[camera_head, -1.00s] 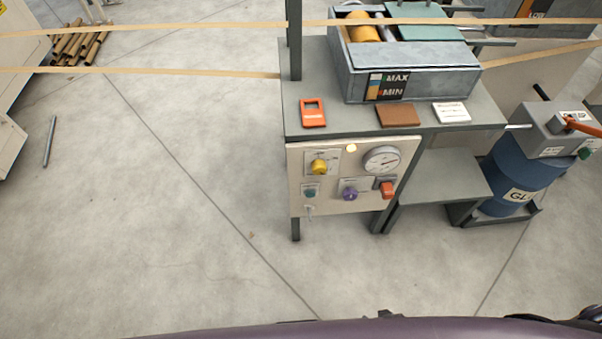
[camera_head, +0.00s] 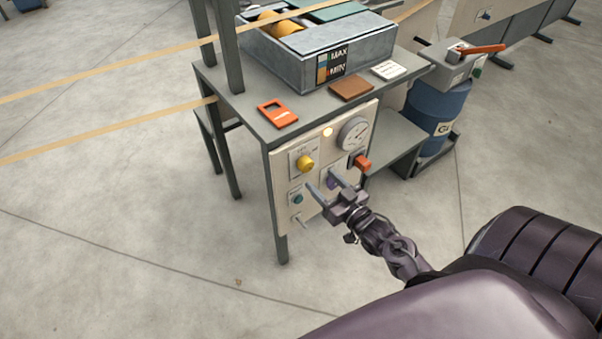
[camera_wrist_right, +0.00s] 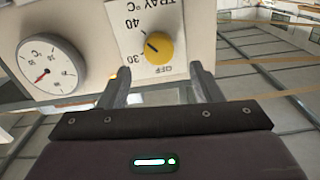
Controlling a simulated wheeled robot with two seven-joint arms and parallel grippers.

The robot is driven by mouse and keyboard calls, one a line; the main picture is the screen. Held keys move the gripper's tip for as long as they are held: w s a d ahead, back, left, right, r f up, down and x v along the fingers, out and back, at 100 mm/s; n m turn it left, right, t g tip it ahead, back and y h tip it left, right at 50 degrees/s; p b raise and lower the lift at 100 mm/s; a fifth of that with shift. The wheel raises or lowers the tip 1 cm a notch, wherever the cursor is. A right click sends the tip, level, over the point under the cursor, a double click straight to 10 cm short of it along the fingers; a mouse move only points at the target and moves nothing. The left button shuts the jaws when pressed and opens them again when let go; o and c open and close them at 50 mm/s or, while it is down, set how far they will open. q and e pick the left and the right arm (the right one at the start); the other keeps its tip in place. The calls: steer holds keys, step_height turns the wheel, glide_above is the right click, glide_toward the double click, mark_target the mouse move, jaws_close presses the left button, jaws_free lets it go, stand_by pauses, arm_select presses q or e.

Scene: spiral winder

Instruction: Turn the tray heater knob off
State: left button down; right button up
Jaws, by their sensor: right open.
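The yellow tray heater knob (camera_head: 305,163) sits on the upper left of the cream control panel (camera_head: 283,182). My right gripper (camera_head: 323,180) is open and empty, below and to the right of the yellow knob. In the right wrist view the open fingertips (camera_wrist_right: 160,70) lie either side of the knob's lower edge, apart from it. My left gripper is not in view.
A purple knob (camera_head: 334,184) is partly hidden behind my right fingers. A gauge (camera_head: 353,133), red switch (camera_head: 361,162), green button (camera_head: 296,199) and small toggle (camera_head: 301,221) crowd the panel. The metal tray (camera_head: 300,72) stands above on the table. A blue drum (camera_head: 436,105) is at right.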

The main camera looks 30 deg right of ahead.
mark_target(309, 167)
steer(key=w, duration=0.6)
steer(key=shift+w+a+f, duration=0.1)
steer(key=shift+w+a, duration=0.05)
steer(key=shift+w, duration=0.05)
steer(key=shift+c, duration=0.2)
steer(key=c, duration=1)
